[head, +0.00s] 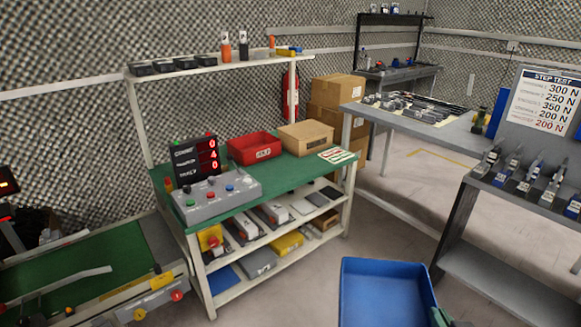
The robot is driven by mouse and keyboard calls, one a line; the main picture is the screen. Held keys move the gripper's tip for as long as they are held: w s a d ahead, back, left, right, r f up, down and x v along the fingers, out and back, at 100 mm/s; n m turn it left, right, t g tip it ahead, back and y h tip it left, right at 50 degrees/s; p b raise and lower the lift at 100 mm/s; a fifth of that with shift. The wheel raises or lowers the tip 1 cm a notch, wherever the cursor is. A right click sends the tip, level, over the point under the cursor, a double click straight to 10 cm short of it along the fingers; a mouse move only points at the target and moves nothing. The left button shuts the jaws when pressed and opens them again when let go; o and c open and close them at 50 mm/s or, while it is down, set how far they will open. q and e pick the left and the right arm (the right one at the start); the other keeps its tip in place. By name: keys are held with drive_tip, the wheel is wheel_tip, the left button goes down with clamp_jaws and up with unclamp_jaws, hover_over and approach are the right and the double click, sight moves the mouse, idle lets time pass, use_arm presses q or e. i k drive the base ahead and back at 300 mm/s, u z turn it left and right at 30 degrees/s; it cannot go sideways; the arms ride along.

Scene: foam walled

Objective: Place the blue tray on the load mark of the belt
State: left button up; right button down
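The blue tray (385,292) is at the bottom of the head view, right of centre, cut off by the lower edge. It looks empty in the part that shows, and no support shows under it. My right gripper (439,316) is at the tray's right rim, only a small part of it in view, and appears closed on that rim. My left gripper is not in view. The belt (85,262) is a green strip at the lower left, well away from the tray.
A green-topped bench (290,178) with a control box (215,198), red bin (254,147) and loaded shelves stands between belt and tray. A grey table (395,120) and a tool rack (530,200) stand at the right. Bare floor (385,235) lies behind the tray.

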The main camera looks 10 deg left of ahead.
sight(114, 245)
drive_tip(key=u, duration=1.25)
